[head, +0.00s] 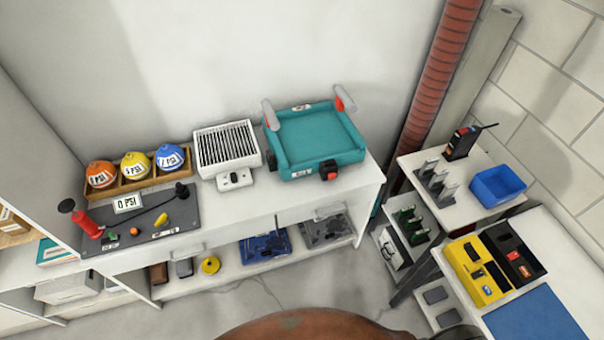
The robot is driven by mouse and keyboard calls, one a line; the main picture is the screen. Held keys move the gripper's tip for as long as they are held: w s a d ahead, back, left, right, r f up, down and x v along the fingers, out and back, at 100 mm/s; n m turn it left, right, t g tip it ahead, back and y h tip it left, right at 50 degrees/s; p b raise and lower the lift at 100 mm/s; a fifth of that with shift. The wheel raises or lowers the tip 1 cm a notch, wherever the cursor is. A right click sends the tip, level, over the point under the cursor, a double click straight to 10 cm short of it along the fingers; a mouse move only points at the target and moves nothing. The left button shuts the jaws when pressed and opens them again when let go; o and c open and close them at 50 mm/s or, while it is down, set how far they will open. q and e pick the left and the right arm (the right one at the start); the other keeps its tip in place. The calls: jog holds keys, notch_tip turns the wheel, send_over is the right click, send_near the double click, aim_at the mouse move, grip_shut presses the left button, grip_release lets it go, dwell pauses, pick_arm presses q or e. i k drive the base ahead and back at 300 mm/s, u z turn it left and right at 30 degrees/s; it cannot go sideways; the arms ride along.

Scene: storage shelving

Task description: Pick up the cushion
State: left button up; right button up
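I cannot surely identify a cushion. A brown, rounded, worn-looking surface (315,326) shows at the bottom edge, mostly cut off; I cannot tell whether it is a cushion. A teal seat-like or tray-like thing (318,140) with raised sides and two grey-and-red cylinders at its back corners sits on the white shelf top. Neither of my grippers is in view.
The white shelf unit (275,202) also carries a white grilled box (227,148), several labelled balls in a wooden rack (137,182) and a dark pump board (150,226). At right stand a blue bin (497,184) and a yellow tray (462,268). A red ribbed pipe (437,75) rises behind.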

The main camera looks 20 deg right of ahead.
aim_at(274, 243)
jog(key=k, duration=1.25)
jog(key=z, duration=0.05)
jog(key=i, duration=0.7)
jog(key=z, duration=0.45)
